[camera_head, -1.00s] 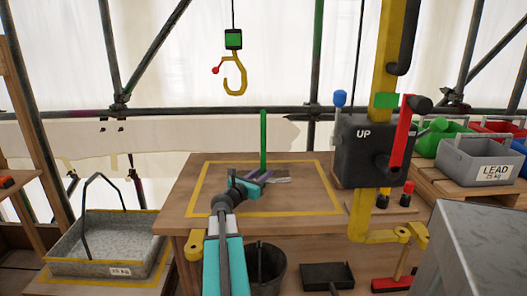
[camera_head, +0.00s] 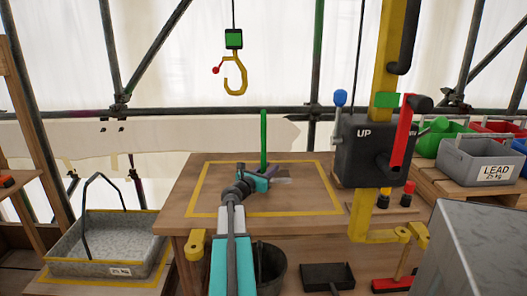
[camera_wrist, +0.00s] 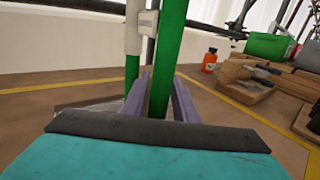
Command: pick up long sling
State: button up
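The long sling appears to be the tall green strip (camera_head: 263,138) standing upright over the table's marked area. It is also in the wrist view (camera_wrist: 168,45), running down between the two purple fingers. My gripper (camera_head: 272,172) is low over the table at the foot of the strip. In the wrist view my gripper (camera_wrist: 163,95) has its fingers apart, one on each side of the strip. I cannot see clear contact. The strip's lower end is hidden behind my gripper's dark front edge.
A yellow hook (camera_head: 236,78) hangs above the wooden table (camera_head: 310,205). A control box marked UP (camera_head: 362,145) on a yellow post stands at right. A metal tray (camera_head: 100,245) is at left. A pale flat item lies beside my gripper.

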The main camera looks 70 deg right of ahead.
grip_shut()
jog(key=shift+r, duration=0.2)
dwell(0.3)
